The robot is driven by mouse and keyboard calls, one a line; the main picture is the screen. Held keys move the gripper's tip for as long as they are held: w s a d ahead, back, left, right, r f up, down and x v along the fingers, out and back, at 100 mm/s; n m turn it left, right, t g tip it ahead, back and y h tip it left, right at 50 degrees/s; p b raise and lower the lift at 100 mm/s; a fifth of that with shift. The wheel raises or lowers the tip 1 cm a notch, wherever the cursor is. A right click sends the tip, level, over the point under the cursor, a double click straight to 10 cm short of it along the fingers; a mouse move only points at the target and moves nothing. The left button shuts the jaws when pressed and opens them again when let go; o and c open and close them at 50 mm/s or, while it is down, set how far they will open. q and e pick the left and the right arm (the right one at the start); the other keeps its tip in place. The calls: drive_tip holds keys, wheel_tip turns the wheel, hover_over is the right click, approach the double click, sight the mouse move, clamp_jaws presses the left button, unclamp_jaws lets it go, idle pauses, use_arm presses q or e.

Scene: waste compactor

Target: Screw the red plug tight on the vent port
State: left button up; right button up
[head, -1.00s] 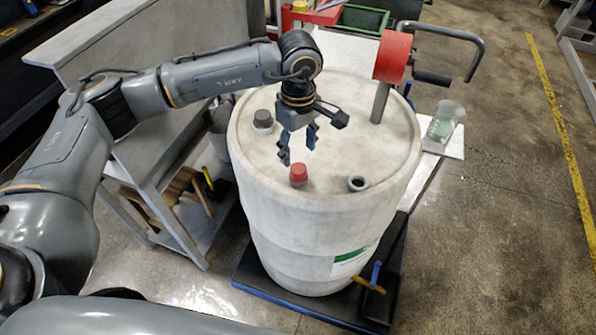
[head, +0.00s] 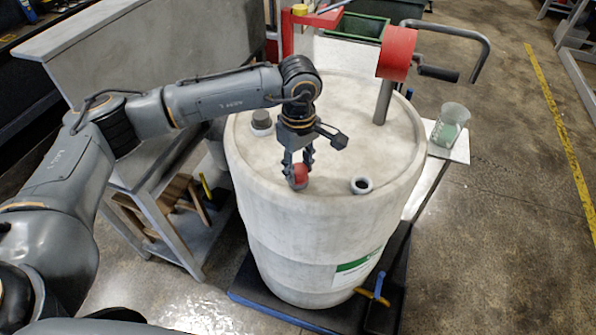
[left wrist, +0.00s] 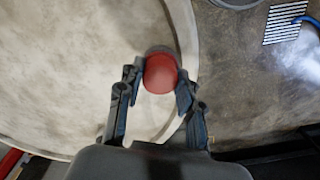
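The red plug (head: 300,177) sits upright at the front of the white drum's top (head: 335,120), near the rim. The vent port under it is hidden, so I cannot tell how tight it sits. My left gripper (head: 298,168) points down over the plug with one finger on each side. In the left wrist view the plug's round red top (left wrist: 160,74) lies between the two fingertips (left wrist: 158,84). The fingers look very close to its sides; contact is unclear. My right gripper is not in view.
A red drum-shaped part with a crank (head: 397,54) stands on a post at the back right. A glass beaker (head: 449,124) stands on a side shelf.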

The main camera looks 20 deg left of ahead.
sight(298, 168)
use_arm(q)
drive_tip(key=c, duration=0.3)
drive_tip(key=shift+r+p, duration=0.9)
drive_tip(key=shift+r, duration=1.55)
drive_tip(key=shift+a, duration=0.1)
